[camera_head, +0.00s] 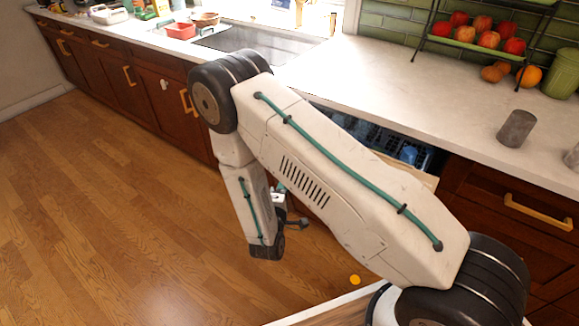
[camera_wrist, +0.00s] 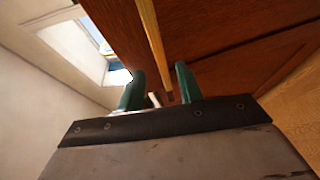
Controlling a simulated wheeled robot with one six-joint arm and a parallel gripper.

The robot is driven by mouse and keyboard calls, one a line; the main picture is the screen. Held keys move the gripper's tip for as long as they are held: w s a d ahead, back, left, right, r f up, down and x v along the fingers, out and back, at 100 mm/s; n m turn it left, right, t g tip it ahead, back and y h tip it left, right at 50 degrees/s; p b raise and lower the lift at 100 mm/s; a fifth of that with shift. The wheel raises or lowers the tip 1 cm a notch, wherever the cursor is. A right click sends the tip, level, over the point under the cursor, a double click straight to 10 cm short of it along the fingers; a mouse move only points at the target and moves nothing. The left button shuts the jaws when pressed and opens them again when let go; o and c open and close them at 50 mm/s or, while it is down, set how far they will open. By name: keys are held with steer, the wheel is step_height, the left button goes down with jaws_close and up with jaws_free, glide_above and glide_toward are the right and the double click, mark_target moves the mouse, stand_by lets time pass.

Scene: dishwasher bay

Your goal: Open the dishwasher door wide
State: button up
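The dishwasher (camera_head: 420,150) stands partly open under the counter, mostly behind my arm in the head view. A dark rack and a blue item show through the gap above the pale top edge of its door (camera_head: 428,181). The door front is hidden there. In the wrist view, a red-brown wooden panel (camera_wrist: 220,35) with a long brass handle bar (camera_wrist: 152,45) fills the upper part. My gripper (camera_wrist: 158,88) has its two teal fingers apart, with the lower end of the bar showing between them. I cannot tell whether they touch it.
Wooden drawers with brass handles (camera_head: 538,212) flank the dishwasher. The counter (camera_head: 400,85) holds a fruit rack (camera_head: 478,38), a grey cup (camera_head: 516,128) and a sink (camera_head: 262,42). The wooden floor (camera_head: 110,190) at the left is clear. A small orange disc (camera_head: 355,280) shows near my base.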

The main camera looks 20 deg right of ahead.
steer(key=x, duration=0.7)
steer(key=shift+w+d+r, duration=0.1)
steer(key=shift+w+d, duration=0.1)
steer(key=shift+w, duration=0.05)
jaws_close()
